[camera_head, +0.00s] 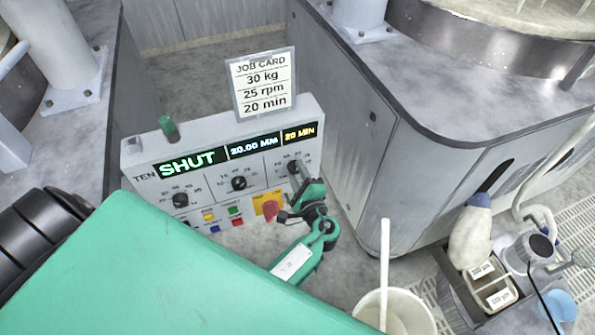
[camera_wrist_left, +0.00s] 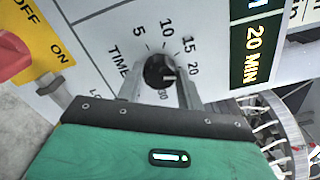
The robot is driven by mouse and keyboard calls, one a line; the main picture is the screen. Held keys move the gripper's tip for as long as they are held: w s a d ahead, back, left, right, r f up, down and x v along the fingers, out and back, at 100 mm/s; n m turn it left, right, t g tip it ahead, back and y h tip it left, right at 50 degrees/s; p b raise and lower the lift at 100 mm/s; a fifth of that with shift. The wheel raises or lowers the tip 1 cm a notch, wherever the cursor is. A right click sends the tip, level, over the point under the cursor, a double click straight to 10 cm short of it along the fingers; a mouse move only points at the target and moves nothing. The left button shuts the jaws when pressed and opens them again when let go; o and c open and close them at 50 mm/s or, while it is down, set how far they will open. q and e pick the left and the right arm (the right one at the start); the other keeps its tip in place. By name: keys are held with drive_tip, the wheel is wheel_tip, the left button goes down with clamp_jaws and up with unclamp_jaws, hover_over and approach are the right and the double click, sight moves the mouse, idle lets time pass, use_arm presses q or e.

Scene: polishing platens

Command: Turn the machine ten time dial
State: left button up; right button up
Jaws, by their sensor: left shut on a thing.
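The control panel of machine TEN (camera_head: 140,165) stands at the centre left, its displays reading SHUT, 20.00 MM and 20 MIN. The black time dial (camera_wrist_left: 157,68) sits between the fingers of my left gripper (camera_wrist_left: 160,88), which is shut on it. Its scale shows 5, 10, 15, 20 and 30, and its pale mark faces roughly toward 20. In the head view, my left gripper (camera_head: 298,176) reaches the panel's right-hand dial and partly hides it. The job card (camera_head: 262,82) above the panel reads 30 kg, 25 rpm, 20 min. My right gripper is out of view.
Two other black dials, left (camera_head: 180,200) and middle (camera_head: 239,183), are on the panel. A red knob (camera_head: 271,209) on a yellow plate sits just below my gripper. A white bucket (camera_head: 397,312) and a caddy with bottles (camera_head: 490,290) stand at the lower right.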

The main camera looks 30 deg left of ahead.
use_arm(q)
drive_tip(key=shift+m, duration=0.4)
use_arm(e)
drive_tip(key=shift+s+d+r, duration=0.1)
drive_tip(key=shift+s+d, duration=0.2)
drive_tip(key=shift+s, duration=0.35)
use_arm(q)
drive_tip(key=o, duration=1)
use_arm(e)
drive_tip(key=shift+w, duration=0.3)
use_arm(q)
drive_tip(key=b+v, duration=0.2)
drive_tip(key=v, duration=1.1)
drive_tip(key=shift+s+d+b, duration=0.2)
drive_tip(key=shift+d+b, duration=0.1)
drive_tip(key=shift+b, duration=0.1)
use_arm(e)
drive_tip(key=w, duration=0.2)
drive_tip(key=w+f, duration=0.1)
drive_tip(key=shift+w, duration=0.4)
use_arm(q)
drive_tip(key=shift+f, duration=0.15)
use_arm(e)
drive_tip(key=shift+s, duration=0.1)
